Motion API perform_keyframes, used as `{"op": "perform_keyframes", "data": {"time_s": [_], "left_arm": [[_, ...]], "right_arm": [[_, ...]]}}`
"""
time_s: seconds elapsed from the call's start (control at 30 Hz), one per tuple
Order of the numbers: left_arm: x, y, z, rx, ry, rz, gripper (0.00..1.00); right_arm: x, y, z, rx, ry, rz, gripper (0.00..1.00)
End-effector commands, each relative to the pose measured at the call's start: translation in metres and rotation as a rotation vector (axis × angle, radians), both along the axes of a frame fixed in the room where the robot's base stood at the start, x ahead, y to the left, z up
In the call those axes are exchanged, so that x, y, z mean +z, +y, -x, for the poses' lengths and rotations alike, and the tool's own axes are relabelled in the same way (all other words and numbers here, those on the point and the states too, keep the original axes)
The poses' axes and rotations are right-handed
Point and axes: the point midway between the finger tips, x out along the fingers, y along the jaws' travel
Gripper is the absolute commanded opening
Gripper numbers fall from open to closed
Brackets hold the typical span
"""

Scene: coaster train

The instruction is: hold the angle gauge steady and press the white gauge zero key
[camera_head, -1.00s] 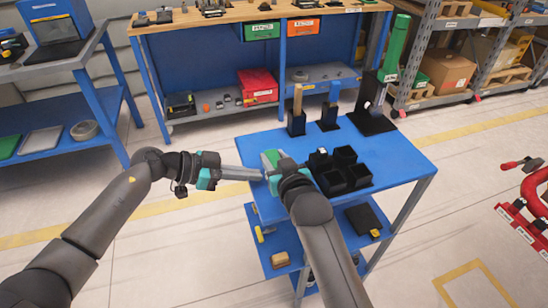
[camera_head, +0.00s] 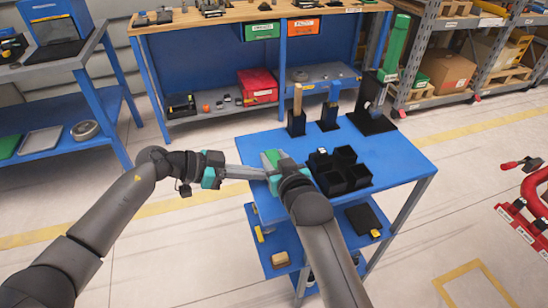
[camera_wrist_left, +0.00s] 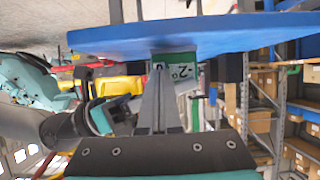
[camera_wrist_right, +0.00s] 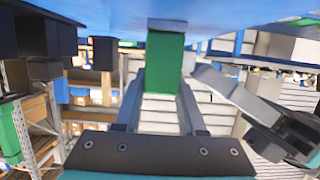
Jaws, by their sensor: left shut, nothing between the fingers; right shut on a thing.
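The angle gauge is a small green block (camera_head: 271,158) at the left end of the blue cart top. It also shows in the left wrist view (camera_wrist_left: 176,58), with a pale panel bearing dark characters. My right gripper (camera_head: 278,166) is shut on the gauge, and its fingers stand on either side of the green body in the right wrist view (camera_wrist_right: 163,85). My left gripper (camera_head: 266,174) is shut and empty, pointing right with its tips close to the gauge. I cannot tell whether they touch it. I cannot make out the white zero key.
Black bins (camera_head: 345,178) stand right of the gauge on the cart top (camera_head: 398,160). Black holders with upright tools (camera_head: 296,121) and a tall green-topped stand (camera_head: 373,118) are along the back edge. The cart's right part is clear.

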Motion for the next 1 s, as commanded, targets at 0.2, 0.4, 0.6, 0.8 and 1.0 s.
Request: {"op": "perform_keyframes", "data": {"time_s": [0.2, 0.4, 0.6, 0.8, 1.0], "left_arm": [[0.0, -0.003, -0.001, 0.001, -0.001, 0.001, 0.0], [0.0, -0.003, -0.001, 0.001, -0.001, 0.001, 0.0], [0.0, -0.001, -0.001, 0.001, -0.001, 0.001, 0.0], [0.0, 0.007, 0.002, 0.0, 0.001, 0.001, 0.0], [-0.001, 0.015, 0.005, 0.0, 0.0, -0.001, 0.0]], "right_arm": [[-0.001, 0.0, 0.0, 0.0, 0.002, 0.001, 0.0], [-0.001, 0.0, 0.0, 0.0, 0.002, 0.001, 0.0], [-0.001, 0.0, 0.0, 0.001, 0.002, 0.0, 0.0], [-0.001, 0.001, 0.0, 0.001, 0.002, 0.0, 0.0], [-0.001, 0.0, 0.0, 0.001, 0.002, -0.001, 0.0]]}}
